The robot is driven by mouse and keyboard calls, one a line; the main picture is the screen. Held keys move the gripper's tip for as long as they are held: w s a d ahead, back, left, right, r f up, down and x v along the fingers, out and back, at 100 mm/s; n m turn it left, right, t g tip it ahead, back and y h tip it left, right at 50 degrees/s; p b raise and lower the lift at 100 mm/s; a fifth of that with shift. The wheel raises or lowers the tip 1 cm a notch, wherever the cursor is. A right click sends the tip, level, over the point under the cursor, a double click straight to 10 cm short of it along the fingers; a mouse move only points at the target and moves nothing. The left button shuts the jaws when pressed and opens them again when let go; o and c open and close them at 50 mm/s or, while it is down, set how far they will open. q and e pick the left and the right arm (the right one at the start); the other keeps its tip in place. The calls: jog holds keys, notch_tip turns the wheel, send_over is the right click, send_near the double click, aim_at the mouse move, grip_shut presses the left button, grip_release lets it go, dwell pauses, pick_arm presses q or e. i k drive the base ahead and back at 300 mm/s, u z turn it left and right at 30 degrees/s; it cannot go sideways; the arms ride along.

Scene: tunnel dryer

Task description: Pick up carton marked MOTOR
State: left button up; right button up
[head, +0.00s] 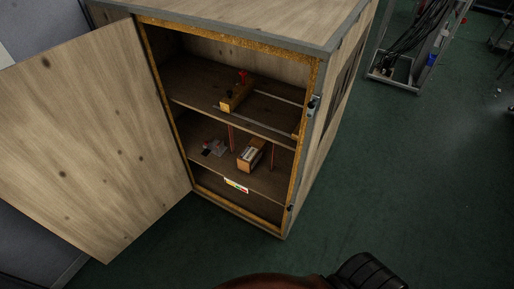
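A small tan carton (249,157) with a pale label on its near face sits on the middle shelf of an open wooden cabinet. The label's lettering is too small to read, so I cannot confirm that it says MOTOR. It stands between two thin reddish uprights. Neither of my grippers can be made out in the head view, and nothing is touching the carton.
The cabinet door (90,140) stands wide open to the left. A yellowish block (237,94) and pale rails are on the shelf above. Small grey and red items (214,148) lie left of the carton. Green floor (400,170) is clear at right.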

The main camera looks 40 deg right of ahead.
aim_at(252, 154)
jog(key=z, duration=0.6)
jog(key=i, duration=0.8)
jog(key=z, duration=0.8)
